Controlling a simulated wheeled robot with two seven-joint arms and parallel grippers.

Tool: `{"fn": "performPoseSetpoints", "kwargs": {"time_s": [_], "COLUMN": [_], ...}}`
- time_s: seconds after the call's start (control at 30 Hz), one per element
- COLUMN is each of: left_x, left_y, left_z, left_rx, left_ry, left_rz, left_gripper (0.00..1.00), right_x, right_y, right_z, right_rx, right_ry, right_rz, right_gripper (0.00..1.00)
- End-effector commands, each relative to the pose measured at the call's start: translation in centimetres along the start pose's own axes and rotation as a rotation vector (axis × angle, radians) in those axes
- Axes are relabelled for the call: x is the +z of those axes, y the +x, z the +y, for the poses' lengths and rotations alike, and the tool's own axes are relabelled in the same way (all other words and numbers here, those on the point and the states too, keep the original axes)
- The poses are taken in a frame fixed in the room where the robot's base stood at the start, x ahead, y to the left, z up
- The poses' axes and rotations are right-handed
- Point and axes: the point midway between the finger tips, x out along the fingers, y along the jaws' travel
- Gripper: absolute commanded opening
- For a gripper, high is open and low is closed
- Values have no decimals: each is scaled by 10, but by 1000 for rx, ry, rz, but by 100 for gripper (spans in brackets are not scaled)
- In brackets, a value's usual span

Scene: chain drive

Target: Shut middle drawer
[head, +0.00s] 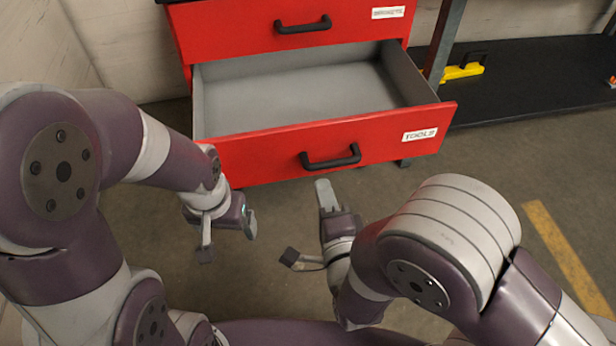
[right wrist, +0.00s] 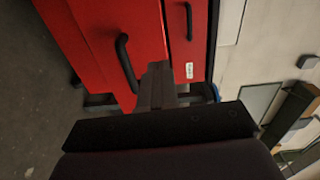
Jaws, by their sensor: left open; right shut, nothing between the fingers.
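The open red drawer (head: 250,158), labelled TOOLS, is pulled well out below another red drawer (head: 240,28). Its grey inside (head: 300,92) looks empty. Its black handle (head: 330,158) is on the front; a black handle on a red front also shows in the right wrist view (right wrist: 127,62). My right gripper (head: 327,190) is shut and empty, just in front of and below that handle in the head view; its dark fingers show in the right wrist view (right wrist: 156,85). My left gripper (head: 229,236) is open and empty, near the drawer's lower left corner.
The upper drawer is shut, with a black handle (head: 303,26) and a white label. A dark shelf (head: 540,80) with a yellow object (head: 464,71) stands to the right. The floor before the drawer is clear, with a yellow stripe (head: 565,250) at the right.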

Motion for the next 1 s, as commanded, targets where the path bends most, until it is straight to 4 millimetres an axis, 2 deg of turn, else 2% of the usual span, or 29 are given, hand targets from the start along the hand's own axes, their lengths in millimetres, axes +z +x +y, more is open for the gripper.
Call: {"fn": "performPoseSetpoints", "kwargs": {"time_s": [0.03, 0.17, 0.7, 0.83, 1.0], "left_x": [1, 0, 5, 5, 5], "left_y": [8, 8, 42, 47, 48], "left_z": [0, 0, 0, 0, 0], "left_rx": [0, 0, 0, 0, 0], "left_ry": [0, 0, 0, 0, 0], "left_rz": [1, 2, 1, 1, 1], "left_gripper": [87, 87, 87, 87, 87], "right_x": [2, 2, 1, 2, 2], "right_y": [-1, 8, 116, 131, 138], "right_z": [7, 2, 2, 0, -2], "right_rx": [-16, -30, -28, -26, -26], "right_ry": [13, 26, 21, 20, 20], "right_rz": [-3, -1, -1, -3, -3], "right_gripper": [0, 0, 0, 0, 0]}}
